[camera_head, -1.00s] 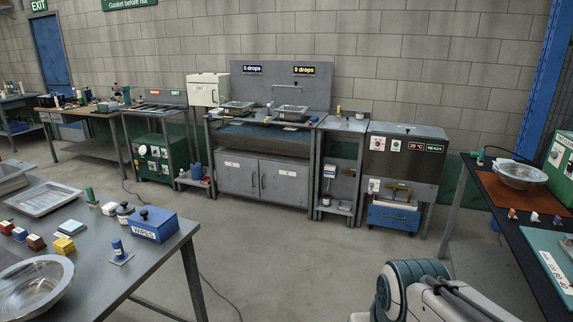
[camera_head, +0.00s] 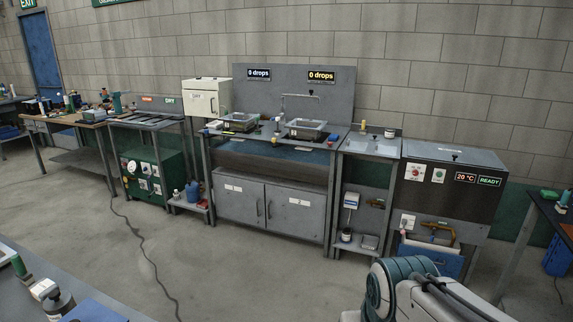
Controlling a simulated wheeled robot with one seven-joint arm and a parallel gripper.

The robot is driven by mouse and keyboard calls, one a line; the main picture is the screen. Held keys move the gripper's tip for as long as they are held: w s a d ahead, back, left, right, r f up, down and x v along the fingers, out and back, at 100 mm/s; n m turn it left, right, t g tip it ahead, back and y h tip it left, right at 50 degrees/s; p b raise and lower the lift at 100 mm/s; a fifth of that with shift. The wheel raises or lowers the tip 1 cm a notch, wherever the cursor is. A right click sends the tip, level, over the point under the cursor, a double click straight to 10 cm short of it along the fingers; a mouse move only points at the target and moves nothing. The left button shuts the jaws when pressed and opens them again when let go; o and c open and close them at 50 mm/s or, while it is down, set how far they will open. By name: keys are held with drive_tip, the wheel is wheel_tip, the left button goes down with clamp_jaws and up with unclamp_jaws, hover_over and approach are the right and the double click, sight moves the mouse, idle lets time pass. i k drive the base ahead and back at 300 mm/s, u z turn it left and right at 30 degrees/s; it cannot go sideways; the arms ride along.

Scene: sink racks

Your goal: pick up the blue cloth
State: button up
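I cannot make out a blue cloth for certain in the head view. The sink bench (camera_head: 268,205) stands ahead, with a left tray (camera_head: 240,122) and a right tray (camera_head: 306,129) on its top. Small items between and beside these trays are too small to identify. A dark blue band runs below the bench top. My gripper is not in view; only a white and teal part of my arm shows at the lower right.
A narrow side stand (camera_head: 370,145) and a steel unit (camera_head: 452,180) adjoin the sink bench on the right. A green cabinet (camera_head: 152,175) stands left. A near table's corner (camera_head: 30,265) fills the lower left. The floor (camera_head: 235,280) between is clear except for a cable.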

sight(332, 137)
drive_tip(key=z, duration=0.15)
drive_tip(key=i, duration=1.85)
drive_tip(key=z, duration=0.15)
